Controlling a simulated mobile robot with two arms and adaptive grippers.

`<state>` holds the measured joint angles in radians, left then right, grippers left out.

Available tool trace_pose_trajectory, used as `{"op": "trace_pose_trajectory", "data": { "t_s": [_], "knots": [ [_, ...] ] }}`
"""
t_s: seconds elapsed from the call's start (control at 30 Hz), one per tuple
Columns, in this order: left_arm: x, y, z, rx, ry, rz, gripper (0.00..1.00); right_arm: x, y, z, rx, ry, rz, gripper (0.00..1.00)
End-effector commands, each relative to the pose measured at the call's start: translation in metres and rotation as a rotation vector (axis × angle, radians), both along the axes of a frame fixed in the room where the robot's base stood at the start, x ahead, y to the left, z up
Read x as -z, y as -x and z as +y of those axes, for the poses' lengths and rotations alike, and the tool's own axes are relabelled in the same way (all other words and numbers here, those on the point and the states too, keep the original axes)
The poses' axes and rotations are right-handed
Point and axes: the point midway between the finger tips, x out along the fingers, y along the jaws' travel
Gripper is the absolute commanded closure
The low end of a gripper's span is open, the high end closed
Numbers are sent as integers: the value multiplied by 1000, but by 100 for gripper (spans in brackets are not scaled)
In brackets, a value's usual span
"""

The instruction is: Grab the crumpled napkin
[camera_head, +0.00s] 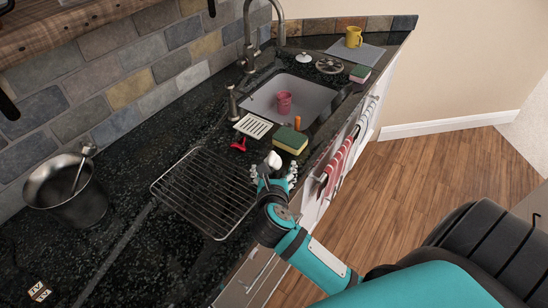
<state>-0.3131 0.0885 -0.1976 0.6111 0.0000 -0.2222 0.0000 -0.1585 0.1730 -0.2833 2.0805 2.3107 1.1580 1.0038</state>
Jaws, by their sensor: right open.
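A small white crumpled napkin (273,158) lies on the dark counter near its front edge, just past the right end of the wire rack. My right gripper (273,172) is open at the napkin, with its fingers spread to the left and right of it. I cannot tell whether the fingers touch it. The near part of the napkin is partly hidden by the gripper. My left gripper is not in view.
The wire rack (205,192) lies left of the gripper. A red object (239,144), a yellow-green sponge (290,140) and a white slotted tray (253,126) are beyond it. The sink (315,97) holds a pink cup (284,103). A metal bucket (68,190) stands left.

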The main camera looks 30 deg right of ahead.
Motion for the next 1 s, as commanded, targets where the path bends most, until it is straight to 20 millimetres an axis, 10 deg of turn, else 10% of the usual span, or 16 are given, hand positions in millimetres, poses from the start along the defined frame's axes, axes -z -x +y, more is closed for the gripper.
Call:
{"op": "trace_pose_trajectory", "data": {
  "t_s": [0.23, 0.77, 1.0],
  "knots": [
    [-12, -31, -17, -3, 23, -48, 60, 6, -15, -12, 1, 5, 1, 20],
    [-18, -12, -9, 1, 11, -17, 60, 24, -43, -30, 1, 0, 0, 20],
    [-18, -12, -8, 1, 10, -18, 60, 24, -43, -30, 1, 0, 0, 52]
  ]
}}
